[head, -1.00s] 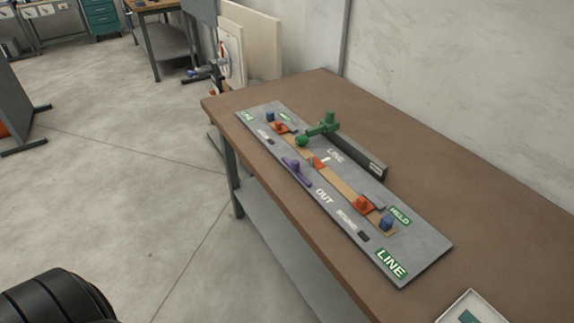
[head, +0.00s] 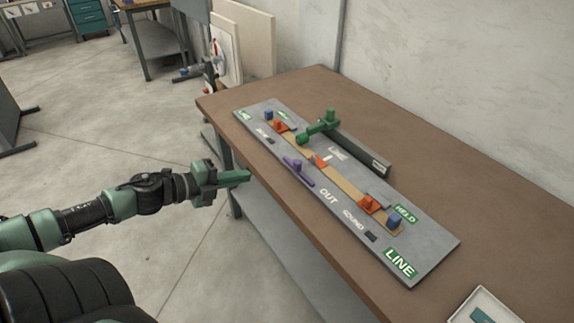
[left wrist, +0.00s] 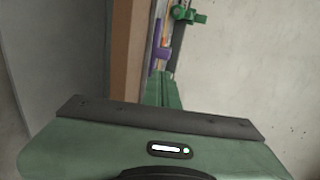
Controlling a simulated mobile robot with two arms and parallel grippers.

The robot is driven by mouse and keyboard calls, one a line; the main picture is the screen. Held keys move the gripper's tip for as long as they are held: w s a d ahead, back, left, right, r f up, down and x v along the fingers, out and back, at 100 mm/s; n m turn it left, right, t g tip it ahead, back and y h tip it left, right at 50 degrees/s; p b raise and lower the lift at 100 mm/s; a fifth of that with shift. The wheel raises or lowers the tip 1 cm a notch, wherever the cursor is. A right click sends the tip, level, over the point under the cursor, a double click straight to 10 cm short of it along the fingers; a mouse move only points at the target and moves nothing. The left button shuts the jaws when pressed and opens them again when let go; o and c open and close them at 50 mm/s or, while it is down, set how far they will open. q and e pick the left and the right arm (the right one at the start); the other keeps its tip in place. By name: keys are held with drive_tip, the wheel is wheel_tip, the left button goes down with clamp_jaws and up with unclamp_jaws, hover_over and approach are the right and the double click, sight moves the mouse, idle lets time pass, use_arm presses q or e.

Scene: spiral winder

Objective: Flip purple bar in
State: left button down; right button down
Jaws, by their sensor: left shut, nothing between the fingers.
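The purple bar (head: 298,171) lies on the near side of the grey board (head: 425,240), by the word OUT, with a raised knob on it. It also shows in the left wrist view (left wrist: 160,54), just beyond the fingertips. My left gripper (head: 249,175) is shut and empty, left of the board and apart from the bar, off the table's near edge. In the left wrist view its green fingers (left wrist: 163,90) are together. My right gripper is not in view.
A green lever (head: 318,130) stands behind the board's tan strip, beside a dark grey block (head: 360,154). Orange pieces (head: 320,161) and blue blocks (head: 394,219) sit along the strip. A white tray (head: 486,306) is at the lower right. The brown tabletop behind is clear.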

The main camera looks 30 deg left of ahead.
use_arm(q)
drive_tip(key=shift+d, duration=0.1)
drive_tip(key=b, duration=0.3)
approach(297, 167)
drive_tip(key=shift+w+a+f, duration=0.1)
drive_tip(key=shift+w+f, duration=0.2)
drive_tip(key=shift+w, duration=0.2)
drive_tip(key=shift+w+a+f, duration=0.1)
drive_tip(key=shift+w+f, duration=0.25)
drive_tip(key=shift+w, duration=0.15)
drive_tip(key=shift+w+d+p, duration=0.25)
drive_tip(key=shift+w+p, duration=0.05)
drive_tip(key=shift+w, duration=0.4)
drive_tip(key=shift+w+d+p, duration=0.3)
drive_tip(key=shift+w, duration=0.35)
drive_tip(key=shift+w+d+f, duration=0.15)
drive_tip(key=shift+w+d, duration=0.15)
drive_tip(key=shift+w, duration=0.3)
